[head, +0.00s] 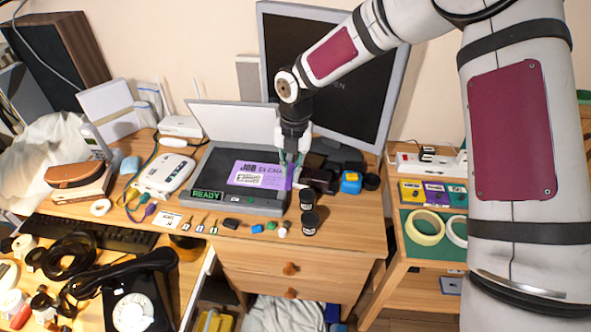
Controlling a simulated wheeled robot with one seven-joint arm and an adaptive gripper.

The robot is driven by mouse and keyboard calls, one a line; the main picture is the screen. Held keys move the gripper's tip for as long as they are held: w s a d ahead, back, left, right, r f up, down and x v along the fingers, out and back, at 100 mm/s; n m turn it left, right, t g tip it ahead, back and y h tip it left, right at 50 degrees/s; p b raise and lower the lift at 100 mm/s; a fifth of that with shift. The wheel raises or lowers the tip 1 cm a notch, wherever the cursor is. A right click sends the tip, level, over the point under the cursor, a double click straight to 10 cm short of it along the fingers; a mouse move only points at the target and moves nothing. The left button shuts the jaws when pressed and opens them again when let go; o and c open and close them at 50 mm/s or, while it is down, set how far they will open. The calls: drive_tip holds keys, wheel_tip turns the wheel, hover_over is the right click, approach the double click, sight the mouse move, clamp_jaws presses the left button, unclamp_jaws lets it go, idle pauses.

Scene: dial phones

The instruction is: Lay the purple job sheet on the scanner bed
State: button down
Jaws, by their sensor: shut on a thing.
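The purple job sheet (252,174) has a white label and dark print on it. It lies over the dark bed of the scanner (213,171), whose pale lid (235,116) stands open behind. A green READY sign shows on the scanner's front. My gripper (291,178) points down at the sheet's right edge and is shut on the sheet there. I cannot tell whether the sheet lies fully flat on the bed. The fingertips are small and partly dark against the things behind.
Black items and a blue box (350,183) stand close right of the gripper. Two dark jars (308,211) stand at the scanner's front right. Small coloured pieces line the desk front. A monitor (330,75) rises behind. A black dial phone (137,290) sits front left.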

drive_tip(key=shift+w+a+f+b, duration=0.2)
drive_tip(key=shift+w+f+b, duration=1.1)
drive_tip(key=shift+w+b, duration=0.25)
drive_tip(key=shift+w+a+f+b, duration=0.2)
drive_tip(key=shift+w+f+b, duration=1.05)
drive_tip(key=shift+w+b, duration=0.25)
drive_tip(key=shift+f+b, duration=0.55)
drive_tip(key=shift+f, duration=0.8)
drive_tip(key=c, duration=1.5)
unclamp_jaws()
drive_tip(key=shift+d, duration=0.1)
